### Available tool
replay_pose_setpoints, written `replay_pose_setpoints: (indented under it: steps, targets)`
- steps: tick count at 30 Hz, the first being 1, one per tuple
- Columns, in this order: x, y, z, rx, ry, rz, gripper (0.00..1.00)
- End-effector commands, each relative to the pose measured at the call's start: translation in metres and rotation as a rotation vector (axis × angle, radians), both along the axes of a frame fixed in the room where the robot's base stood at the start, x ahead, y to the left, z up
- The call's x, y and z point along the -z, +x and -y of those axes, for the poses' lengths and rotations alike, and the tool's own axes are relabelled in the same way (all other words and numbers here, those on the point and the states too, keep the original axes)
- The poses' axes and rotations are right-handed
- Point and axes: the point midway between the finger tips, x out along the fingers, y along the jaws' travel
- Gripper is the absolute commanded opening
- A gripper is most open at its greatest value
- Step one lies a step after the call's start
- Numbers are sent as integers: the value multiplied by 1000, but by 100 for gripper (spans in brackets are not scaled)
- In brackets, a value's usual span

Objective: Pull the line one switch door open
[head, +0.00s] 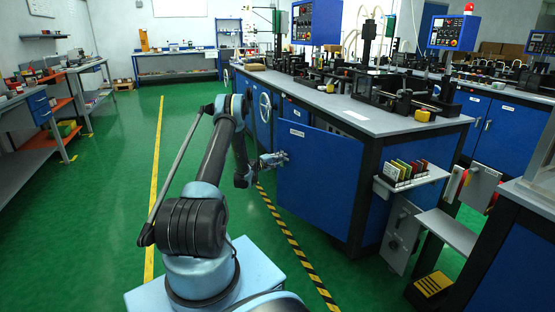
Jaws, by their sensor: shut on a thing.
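The blue switch door (318,178), with a small white label near its top left, is on the front of the long workbench. Its left edge stands out from the bench front, with blue cabinet showing behind its top edge, so it looks partly open. My gripper (279,158) is at the left edge of this door, shut on what looks like its handle. The handle itself is mostly hidden by the fingers and too small to make out. The label is too small to read.
The grey bench top (385,120) carries black machines. A small shelf (425,178) with coloured cards sticks out at the bench's right end. Striped floor tape (290,238) runs below the door. The green floor (115,200) at left is clear.

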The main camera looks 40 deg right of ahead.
Motion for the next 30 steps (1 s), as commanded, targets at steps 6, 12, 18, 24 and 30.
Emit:
replay_pose_setpoints:
  steps: [6,12,18,24,30]
  targets:
    - [0,8,-4,-15,1,0,0]
    - [0,4,-1,-9,0,0,33]
    - [0,0,1,-3,1,0,33]
    - [0,0,-10,-2,1,0,33]
    - [0,-1,-45,-4,1,0,33]
